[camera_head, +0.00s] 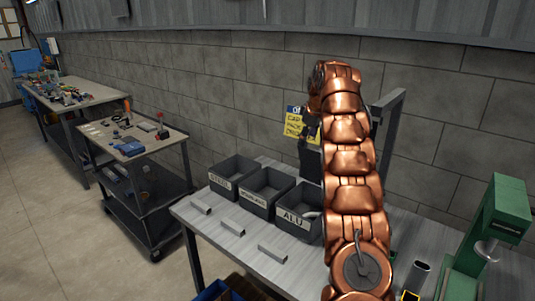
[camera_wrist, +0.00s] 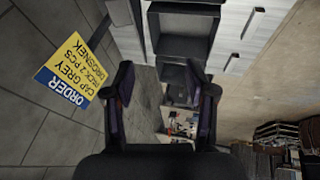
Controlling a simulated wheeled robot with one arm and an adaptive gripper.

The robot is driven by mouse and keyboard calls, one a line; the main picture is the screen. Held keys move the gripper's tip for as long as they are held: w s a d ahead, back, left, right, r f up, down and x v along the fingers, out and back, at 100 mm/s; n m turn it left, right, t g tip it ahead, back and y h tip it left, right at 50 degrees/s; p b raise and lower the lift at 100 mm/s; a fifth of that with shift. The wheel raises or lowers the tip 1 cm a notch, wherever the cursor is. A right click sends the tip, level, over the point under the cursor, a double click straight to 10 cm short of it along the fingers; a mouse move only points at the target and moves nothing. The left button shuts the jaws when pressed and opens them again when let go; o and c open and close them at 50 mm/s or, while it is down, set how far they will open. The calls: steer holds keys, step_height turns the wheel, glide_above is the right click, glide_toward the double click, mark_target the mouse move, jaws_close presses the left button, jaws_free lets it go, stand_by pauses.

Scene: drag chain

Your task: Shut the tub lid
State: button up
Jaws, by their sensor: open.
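No tub lid can be made out for certain in either view. Three dark open bins stand side by side on the workbench in the head view: a left bin (camera_head: 233,170), a middle bin (camera_head: 266,187) and a right bin (camera_head: 297,215) labelled ALU. The right bin is partly hidden behind my copper arm. My gripper (camera_wrist: 163,106) shows in the wrist view with its two dark fingers wide apart and nothing between them. Dark bins (camera_wrist: 187,49) show beyond the fingertips. In the head view my arm largely hides the gripper.
A yellow and blue order card (camera_wrist: 68,68) hangs near the wall, left of the fingers. Several short grey metal bars lie on the workbench (camera_head: 215,236) in front of the bins. A green machine (camera_head: 497,225) stands at the right. A cart (camera_head: 132,150) stands apart at the left.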

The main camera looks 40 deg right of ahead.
steer(key=s+a+r+m+g+p, duration=0.1)
steer(key=s+a, duration=0.2)
steer(key=a, duration=0.7)
steer(key=s+a+r+m+g+y, duration=0.1)
steer(key=s+a, duration=0.3)
steer(key=a, duration=0.7)
steer(key=shift+a+r+p, duration=0.25)
steer(key=shift+a+p, duration=0.05)
steer(key=shift+p, duration=0.1)
